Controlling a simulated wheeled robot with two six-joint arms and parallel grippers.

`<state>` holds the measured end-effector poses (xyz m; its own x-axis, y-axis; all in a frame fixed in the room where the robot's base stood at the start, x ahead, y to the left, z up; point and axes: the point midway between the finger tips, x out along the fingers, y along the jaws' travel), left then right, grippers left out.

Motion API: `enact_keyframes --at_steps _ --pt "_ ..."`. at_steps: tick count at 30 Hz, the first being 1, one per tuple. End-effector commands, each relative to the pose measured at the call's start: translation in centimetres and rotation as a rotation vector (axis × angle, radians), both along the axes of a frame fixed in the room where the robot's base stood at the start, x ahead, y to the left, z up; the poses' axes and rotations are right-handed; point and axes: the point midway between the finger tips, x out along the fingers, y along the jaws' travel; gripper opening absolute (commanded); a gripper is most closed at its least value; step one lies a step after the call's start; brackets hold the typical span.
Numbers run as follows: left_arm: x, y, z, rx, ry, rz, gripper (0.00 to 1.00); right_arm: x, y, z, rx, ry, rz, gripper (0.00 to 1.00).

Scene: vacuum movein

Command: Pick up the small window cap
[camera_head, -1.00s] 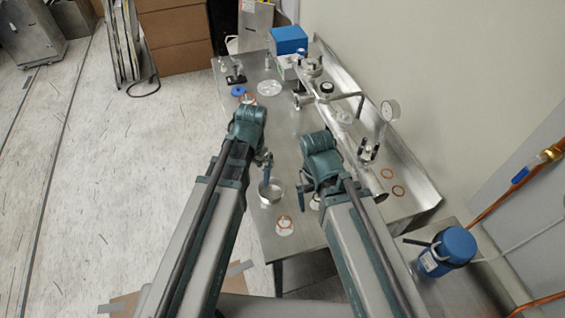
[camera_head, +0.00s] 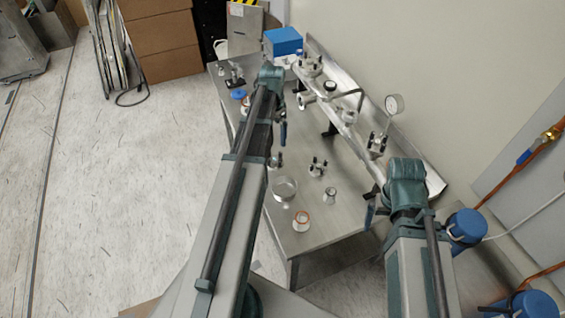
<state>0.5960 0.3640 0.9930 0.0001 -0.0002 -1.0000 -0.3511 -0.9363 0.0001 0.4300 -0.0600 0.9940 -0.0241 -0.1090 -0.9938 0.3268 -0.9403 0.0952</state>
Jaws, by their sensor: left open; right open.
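I cannot tell for certain which part is the small window cap. Candidates on the metal table are a round silver dish-like part (camera_head: 285,188), a small silver cup (camera_head: 329,196) to its right, and a pale cup with an orange ring (camera_head: 301,221) nearer the front edge. My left gripper (camera_head: 283,132) is open, further back over the table and apart from these parts. My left arm hides some of the table's left side. My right gripper (camera_head: 371,209) is open near the table's right side, to the right of these parts. Both fingertips are small and partly hidden.
A silver chamber tube with valves (camera_head: 328,88) and a gauge (camera_head: 394,104) stands along the back right. A small dark-knobbed fitting (camera_head: 318,167) stands mid-table. A blue box (camera_head: 283,41) is at the far end. Blue cans (camera_head: 467,228) stand right of my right arm.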

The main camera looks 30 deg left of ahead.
Motion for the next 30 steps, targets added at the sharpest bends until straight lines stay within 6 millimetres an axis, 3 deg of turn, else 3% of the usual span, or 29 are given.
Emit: enact_keyframes --at_steps 8,22,30 --pt "0.0 -0.1 -1.7 0.0 0.0 0.0 1.0 0.0 0.0 -1.7 0.0 0.0 0.0 1.0" --pt "0.0 -0.1 -8.1 0.0 0.0 0.001 1.0 0.0 0.0 -8.1 0.0 0.0 -0.001 1.0" --pt "0.0 -0.1 -8.6 0.0 0.0 0.001 1.0 0.0 0.0 -8.7 0.0 0.0 -0.001 1.0"
